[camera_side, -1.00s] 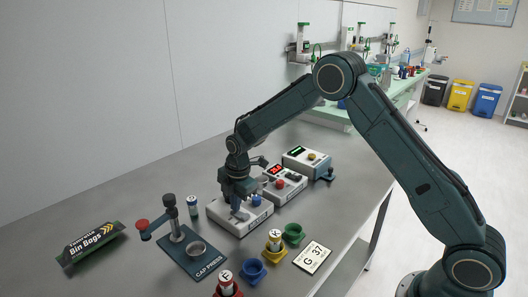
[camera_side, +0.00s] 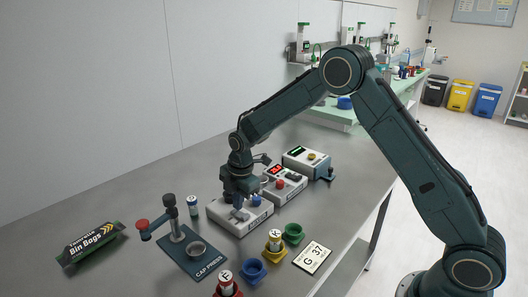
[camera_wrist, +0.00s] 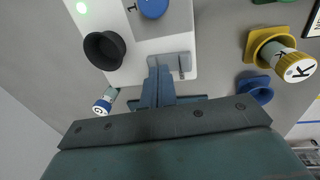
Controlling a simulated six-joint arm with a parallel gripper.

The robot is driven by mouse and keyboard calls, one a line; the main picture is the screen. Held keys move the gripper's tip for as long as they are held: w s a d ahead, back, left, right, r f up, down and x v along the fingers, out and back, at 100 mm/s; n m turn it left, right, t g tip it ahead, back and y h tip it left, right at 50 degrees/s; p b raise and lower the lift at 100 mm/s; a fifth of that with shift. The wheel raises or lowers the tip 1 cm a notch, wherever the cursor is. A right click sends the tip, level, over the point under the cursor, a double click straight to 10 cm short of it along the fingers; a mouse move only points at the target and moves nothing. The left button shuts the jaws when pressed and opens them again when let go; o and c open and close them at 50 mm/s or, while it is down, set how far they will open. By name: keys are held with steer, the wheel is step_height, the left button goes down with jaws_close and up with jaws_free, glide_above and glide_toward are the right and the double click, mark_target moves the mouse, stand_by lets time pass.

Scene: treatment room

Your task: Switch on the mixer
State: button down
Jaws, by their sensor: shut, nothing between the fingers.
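The mixer, a white box (camera_side: 230,224) with a blue knob (camera_side: 256,200), stands on the bench below my gripper (camera_side: 239,210). In the side view the gripper hides the cup and switch.
Two more white devices stand behind, one with a red display (camera_side: 276,169) and one with a green display (camera_side: 295,150). In front are a cap press (camera_side: 198,265), a blue holder (camera_side: 252,270), a green holder (camera_side: 293,234) and a yellow holder with vial K (camera_side: 274,240). Bin bags (camera_side: 90,244) lie left.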

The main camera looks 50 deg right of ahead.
step_height(320, 180, up, 13)
steer(key=w, duration=0.2)
steer(key=shift+r, duration=0.15)
steer(key=shift+s, duration=0.1)
stand_by(0.5)
steer(key=s+r+m+t, duration=0.2)
steer(key=s+r+m, duration=0.85)
steer(key=s, duration=0.75)
steer(key=s+d+m+t, duration=0.1)
steer(key=s+m, duration=0.6)
steer(key=s, duration=1.2)
steer(key=shift+s+d+f+t, duration=0.2)
steer(key=shift+s+f+t, duration=0.1)
steer(key=shift+f+t, duration=0.2)
